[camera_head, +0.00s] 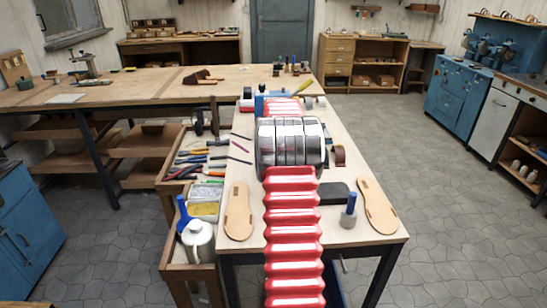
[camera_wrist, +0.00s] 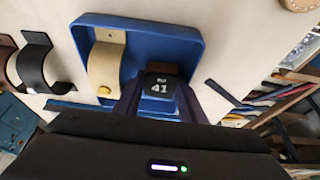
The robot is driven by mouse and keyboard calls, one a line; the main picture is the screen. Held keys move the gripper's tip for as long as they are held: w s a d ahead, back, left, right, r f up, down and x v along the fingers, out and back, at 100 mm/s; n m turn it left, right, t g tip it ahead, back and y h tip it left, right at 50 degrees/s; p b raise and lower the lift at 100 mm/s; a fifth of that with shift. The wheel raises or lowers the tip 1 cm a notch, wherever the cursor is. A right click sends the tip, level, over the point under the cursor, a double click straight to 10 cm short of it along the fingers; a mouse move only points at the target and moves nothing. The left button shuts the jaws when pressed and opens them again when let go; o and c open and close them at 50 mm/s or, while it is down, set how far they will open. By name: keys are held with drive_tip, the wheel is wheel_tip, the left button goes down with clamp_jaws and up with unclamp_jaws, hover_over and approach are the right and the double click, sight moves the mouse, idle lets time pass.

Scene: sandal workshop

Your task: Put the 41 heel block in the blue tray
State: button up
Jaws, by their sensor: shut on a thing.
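In the wrist view, my gripper (camera_wrist: 160,88) is shut on a small dark block marked 41 (camera_wrist: 160,84), held between its two dark fingers. The blue tray (camera_wrist: 150,48) lies just beyond, and the block overlaps its near part in the picture. I cannot tell whether the block touches the tray floor or is above it. A tan curved strap piece (camera_wrist: 103,68) with a round yellowish knob is in the tray, left of the block. In the head view my own arm hides my gripper and the block.
Dark strap pieces (camera_wrist: 37,66) sit left of the tray. A side shelf (camera_head: 190,272) holds tools and a white bottle (camera_head: 198,242).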

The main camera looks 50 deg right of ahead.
drive_tip(key=o, duration=1.1)
drive_tip(key=shift+o, duration=0.4)
drive_tip(key=shift+o, duration=1)
drive_tip(key=shift+o, duration=0.7)
drive_tip(key=shift+r, duration=3.5)
